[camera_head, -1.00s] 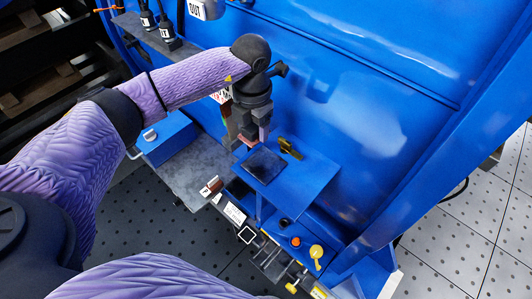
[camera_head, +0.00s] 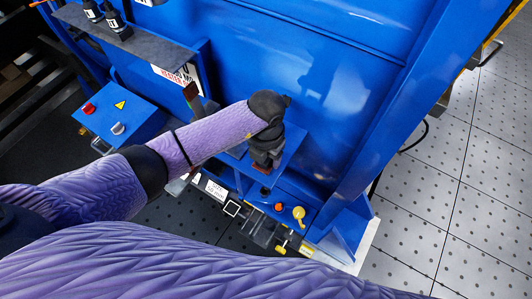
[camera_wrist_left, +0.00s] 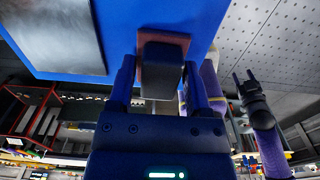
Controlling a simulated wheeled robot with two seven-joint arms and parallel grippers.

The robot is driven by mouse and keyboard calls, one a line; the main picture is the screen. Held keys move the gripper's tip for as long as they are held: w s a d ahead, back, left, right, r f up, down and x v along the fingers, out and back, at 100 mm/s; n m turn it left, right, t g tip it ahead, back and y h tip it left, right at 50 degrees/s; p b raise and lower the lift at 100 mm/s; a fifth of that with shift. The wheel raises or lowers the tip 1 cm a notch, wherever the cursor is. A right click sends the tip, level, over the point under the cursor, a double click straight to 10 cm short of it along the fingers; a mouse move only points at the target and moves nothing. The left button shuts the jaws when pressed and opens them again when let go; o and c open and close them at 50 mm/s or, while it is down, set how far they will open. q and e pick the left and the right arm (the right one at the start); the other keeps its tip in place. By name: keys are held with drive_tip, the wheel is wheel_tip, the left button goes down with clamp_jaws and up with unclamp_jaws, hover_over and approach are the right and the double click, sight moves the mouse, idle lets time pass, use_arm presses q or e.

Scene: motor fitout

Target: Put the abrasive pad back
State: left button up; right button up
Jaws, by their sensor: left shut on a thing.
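My left gripper (camera_head: 264,165) is over the blue shelf (camera_head: 293,140) on the blue machine wall. It is shut on the abrasive pad, a dark block with a reddish-brown face; the pad's reddish edge (camera_head: 261,170) shows below the fingers. In the left wrist view the pad (camera_wrist_left: 163,55) sits between the two fingers, against the blue shelf behind it. I cannot tell whether it touches the shelf. My right gripper (camera_wrist_left: 246,84) shows in the left wrist view, fingers apart and empty.
A blue control box (camera_head: 118,115) with a red button and a knob stands left. An orange button (camera_head: 278,207) and a yellow knob (camera_head: 299,213) sit below the shelf. Tiled floor (camera_head: 450,190) lies open at right.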

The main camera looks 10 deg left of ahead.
use_arm(q)
drive_tip(key=o, duration=1.2)
drive_tip(key=shift+f, duration=0.1)
drive_tip(key=shift+o, duration=0.2)
wheel_tip(320, 180, up, 12)
drive_tip(key=shift+p, duration=0.35)
